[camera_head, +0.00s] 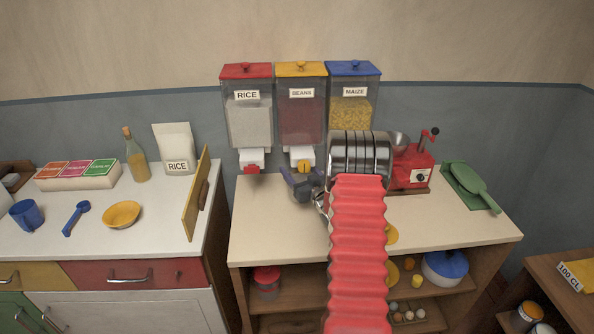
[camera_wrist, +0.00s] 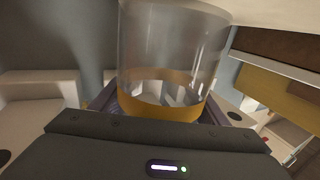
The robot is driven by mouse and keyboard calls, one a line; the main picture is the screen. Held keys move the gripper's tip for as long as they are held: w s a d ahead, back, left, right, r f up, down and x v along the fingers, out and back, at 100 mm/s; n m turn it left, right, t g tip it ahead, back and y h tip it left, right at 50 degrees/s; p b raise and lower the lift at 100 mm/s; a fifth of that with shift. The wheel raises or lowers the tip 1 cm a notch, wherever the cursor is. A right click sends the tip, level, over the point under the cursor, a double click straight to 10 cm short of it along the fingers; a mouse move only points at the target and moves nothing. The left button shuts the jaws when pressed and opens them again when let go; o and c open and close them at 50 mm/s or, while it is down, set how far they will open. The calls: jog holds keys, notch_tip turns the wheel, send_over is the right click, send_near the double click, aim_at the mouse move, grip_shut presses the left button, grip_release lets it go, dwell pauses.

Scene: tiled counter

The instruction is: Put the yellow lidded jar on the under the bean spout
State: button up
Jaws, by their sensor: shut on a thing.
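The jar (camera_wrist: 170,55) is clear, with a yellow band at its near end in the wrist view. My gripper (camera_wrist: 160,108) is shut on it around that yellow band. No contents show clearly inside. In the head view my gripper (camera_head: 303,184) is just below and in front of the bean spout (camera_head: 302,157), which has a yellow knob. The spout hangs under the yellow-topped BEANS dispenser (camera_head: 302,115). I cannot make out the jar in the head view, and cannot tell whether it touches the counter (camera_head: 262,227).
The RICE dispenser (camera_head: 248,120) stands left of the beans and the MAIZE dispenser (camera_head: 352,105) right. A yellow board (camera_head: 195,195) stands at the left counter's edge. The counter's front left is clear.

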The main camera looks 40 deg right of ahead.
jog(key=shift+f, duration=0.6)
jog(key=o, duration=1.4)
jog(key=shift+r, duration=0.55)
jog(key=v, duration=1.2)
jog(key=shift+s, duration=0.15)
